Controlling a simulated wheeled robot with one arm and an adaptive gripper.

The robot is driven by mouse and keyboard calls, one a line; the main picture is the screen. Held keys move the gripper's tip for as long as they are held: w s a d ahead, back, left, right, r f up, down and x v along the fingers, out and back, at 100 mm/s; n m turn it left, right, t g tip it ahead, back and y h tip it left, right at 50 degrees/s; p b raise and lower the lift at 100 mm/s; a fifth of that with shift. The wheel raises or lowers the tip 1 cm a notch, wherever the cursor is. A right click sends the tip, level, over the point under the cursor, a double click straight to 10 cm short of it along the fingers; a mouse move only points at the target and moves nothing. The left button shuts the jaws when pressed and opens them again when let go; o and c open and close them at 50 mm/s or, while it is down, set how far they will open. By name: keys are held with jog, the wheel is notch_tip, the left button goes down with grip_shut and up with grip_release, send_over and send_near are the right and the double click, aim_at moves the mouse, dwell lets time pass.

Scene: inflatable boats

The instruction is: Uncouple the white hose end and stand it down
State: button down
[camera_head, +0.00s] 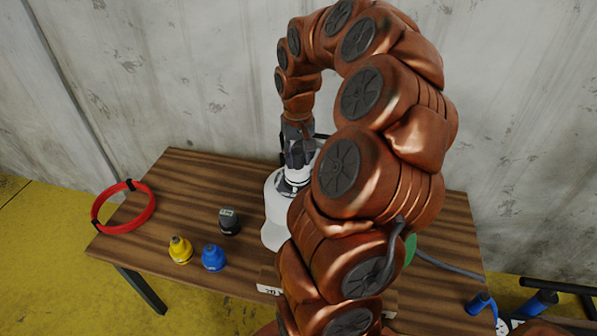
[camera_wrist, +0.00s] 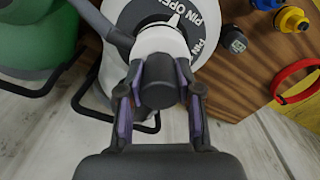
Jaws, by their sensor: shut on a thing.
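The white hose end (camera_wrist: 158,42) sits at the dark dial ring marked "PIN OPEN" (camera_wrist: 195,18) on a white body (camera_head: 275,232) on the table. A grey hose (camera_wrist: 117,37) runs from it to the upper left in the wrist view. My gripper (camera_wrist: 158,98) is shut on its dark grey grip (camera_wrist: 158,82). In the head view my gripper (camera_head: 298,162) points down over the white body. My arm hides much of the white body there. I cannot tell whether the hose end is still locked in the ring.
A dark grey cap (camera_head: 229,222), a blue cap (camera_head: 213,258) and a yellow cap (camera_head: 180,250) stand on the wooden table (camera_head: 180,185). A red ring (camera_head: 124,207) lies at its left edge. A green body (camera_wrist: 35,45) is beside the white one. Bare tabletop shows at back left.

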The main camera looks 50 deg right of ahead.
jog(key=shift+r+p, duration=0.4)
jog(key=shift+r, duration=1.8)
